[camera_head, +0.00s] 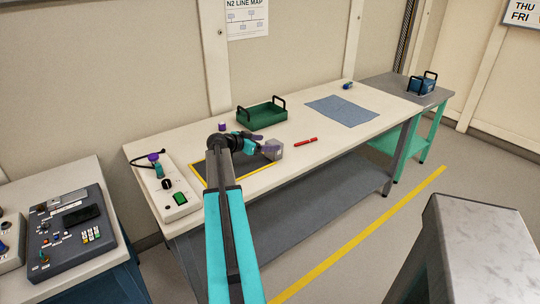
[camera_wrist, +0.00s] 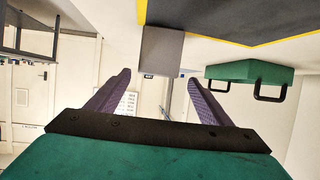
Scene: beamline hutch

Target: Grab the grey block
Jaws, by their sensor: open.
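The grey block (camera_head: 275,153) sits on the white worktable at the right edge of a dark mat with a yellow border (camera_head: 207,181). The block (camera_wrist: 162,52) also shows in the wrist view, near the top centre, beyond the fingertips. My gripper (camera_head: 266,143) has purple fingers and is close beside the block, partly covering it in the head view. In the wrist view my gripper (camera_wrist: 159,76) is open with nothing between its fingers. I cannot tell whether a finger touches the block.
A green tray with black handles (camera_head: 262,115) stands behind. A red pen-like item (camera_head: 306,141) and a blue cloth (camera_head: 343,110) lie to the right. A control box (camera_head: 166,188) is at left. The table between tray and cloth is clear.

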